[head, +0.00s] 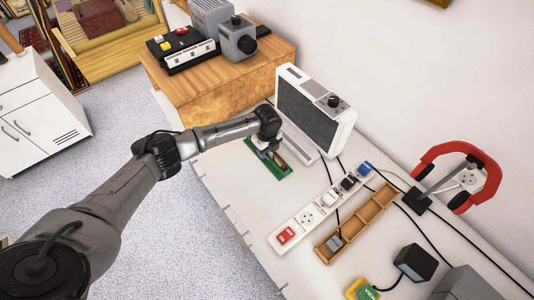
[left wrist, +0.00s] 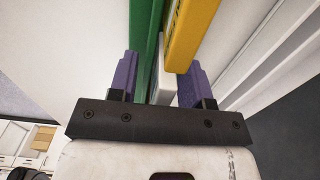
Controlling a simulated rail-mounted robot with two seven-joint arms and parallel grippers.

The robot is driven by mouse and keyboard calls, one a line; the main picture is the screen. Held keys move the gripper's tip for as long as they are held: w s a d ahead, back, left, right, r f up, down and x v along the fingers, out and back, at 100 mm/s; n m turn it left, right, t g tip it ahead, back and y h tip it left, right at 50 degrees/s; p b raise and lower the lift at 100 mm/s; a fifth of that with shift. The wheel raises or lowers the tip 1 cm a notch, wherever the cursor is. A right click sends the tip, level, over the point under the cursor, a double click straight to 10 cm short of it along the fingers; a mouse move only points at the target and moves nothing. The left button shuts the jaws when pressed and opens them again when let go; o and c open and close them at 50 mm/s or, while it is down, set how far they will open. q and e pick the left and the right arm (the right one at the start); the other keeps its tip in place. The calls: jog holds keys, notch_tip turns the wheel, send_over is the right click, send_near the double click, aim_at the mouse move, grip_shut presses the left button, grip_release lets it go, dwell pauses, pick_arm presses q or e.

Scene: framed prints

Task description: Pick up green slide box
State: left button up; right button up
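A green slide box (head: 272,168) is on the white table, partly hidden under my left gripper (head: 264,150). In the left wrist view a tall green side of it (left wrist: 146,45), a white part (left wrist: 165,80) and a yellow part (left wrist: 190,35) run up from between the purple fingers (left wrist: 158,85). The left finger is close against the green side, and the right finger is beside the white and yellow parts. Whether the fingers grip anything is unclear. My right gripper is not in view.
A white device with a dark panel (head: 308,112) stands just right of the gripper. A power strip (head: 308,216), a wooden tray (head: 372,212) and red headphones (head: 428,158) are further right. A yellow-green box (head: 362,290) is at the bottom.

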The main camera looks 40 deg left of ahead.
pick_arm(q)
grip_shut()
